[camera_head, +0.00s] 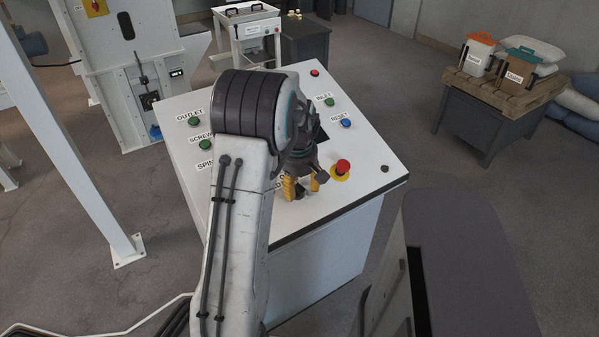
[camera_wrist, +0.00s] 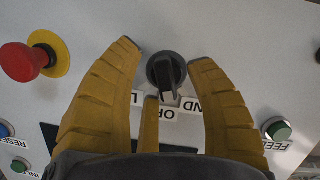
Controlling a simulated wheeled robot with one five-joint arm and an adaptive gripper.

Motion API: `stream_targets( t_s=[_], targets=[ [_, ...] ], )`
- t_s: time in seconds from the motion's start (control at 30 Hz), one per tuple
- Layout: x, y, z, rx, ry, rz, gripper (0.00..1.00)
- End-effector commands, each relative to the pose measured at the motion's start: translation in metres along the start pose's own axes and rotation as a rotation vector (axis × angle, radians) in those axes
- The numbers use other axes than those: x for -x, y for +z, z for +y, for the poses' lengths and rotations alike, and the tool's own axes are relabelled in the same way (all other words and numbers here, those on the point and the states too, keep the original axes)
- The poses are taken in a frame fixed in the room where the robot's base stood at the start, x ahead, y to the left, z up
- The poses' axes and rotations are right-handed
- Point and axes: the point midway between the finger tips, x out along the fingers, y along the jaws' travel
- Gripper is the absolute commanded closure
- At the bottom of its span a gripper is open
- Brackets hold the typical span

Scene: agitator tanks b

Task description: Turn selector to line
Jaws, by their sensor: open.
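The selector (camera_wrist: 166,72) is a dark round knob with a raised grip bar on the white panel. In the wrist view it sits between and just beyond the fingertips of my gripper (camera_wrist: 166,66). The yellow fingers are spread open around it, and I see no clear contact. Printed labels (camera_wrist: 168,107) beside the knob are partly hidden by a finger, so I cannot read the "line" position for certain. In the head view my gripper (camera_head: 301,186) is over the near part of the panel, and my arm hides much of that area.
The white control console (camera_head: 330,203) also carries a red emergency button on a yellow ring (camera_head: 342,168), green buttons such as the outlet one (camera_head: 194,121), and a blue reset button (camera_head: 345,123). A table with containers (camera_head: 500,95) stands at the right. Grey floor is clear between them.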

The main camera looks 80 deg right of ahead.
Motion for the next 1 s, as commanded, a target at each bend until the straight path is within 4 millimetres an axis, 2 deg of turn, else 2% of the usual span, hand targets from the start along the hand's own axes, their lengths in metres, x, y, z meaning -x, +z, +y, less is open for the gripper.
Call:
stream_targets(
  t_s=[0.4,0.6,0.8,1.0],
  targets=[
    [0.067,0.0,0.001,0.0,0.004,0.002,0.5],
    [0.094,0.0,0.0,0.0,0.001,0.0,0.5],
    [0.108,0.001,0.0,-0.001,-0.002,-0.001,0.5],
    [0.112,0.001,0.0,-0.001,-0.002,-0.001,0.5]
  ],
)
